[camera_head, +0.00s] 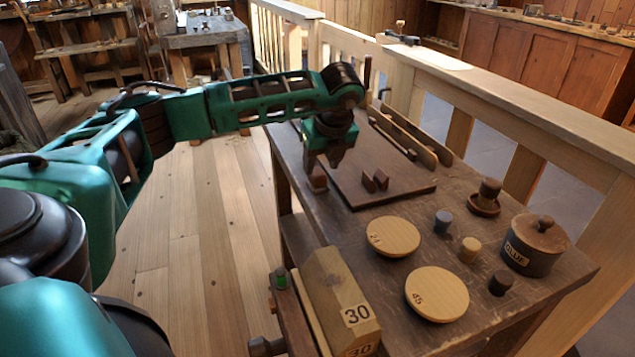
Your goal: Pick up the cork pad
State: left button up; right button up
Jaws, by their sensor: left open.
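No thing in view is plainly marked as the cork pad. Two flat, round, tan discs lie on the dark workbench: one disc (393,238) with a number that is hard to read, and nearer the front a disc (440,290) marked 45. A small tan cylinder (470,247) stands to their right. I cannot tell from the picture which of these, if any, is cork. My left gripper (325,164) points down over the bench's left edge, behind and left of the discs. It is open and appears empty. My right gripper is out of view.
A dark board (370,197) with small brown blocks (375,181) lies behind the discs. A brown block (317,181) is just below my gripper. A glue pot (533,252), grey cylinder (443,221) and dark cylinder (501,283) stand right. A block marked 30 (338,290) is front left.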

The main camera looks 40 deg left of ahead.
aim_at(318, 172)
pick_arm(q)
jog(key=b+x, duration=0.1)
jog(key=x, duration=0.4)
jog(key=shift+w+a, duration=0.15)
jog(key=shift+a, duration=0.1)
jog(key=c, duration=0.7)
notch_tip(318, 172, up, 20)
jog(key=p, duration=0.3)
jog(key=shift+p, duration=0.4)
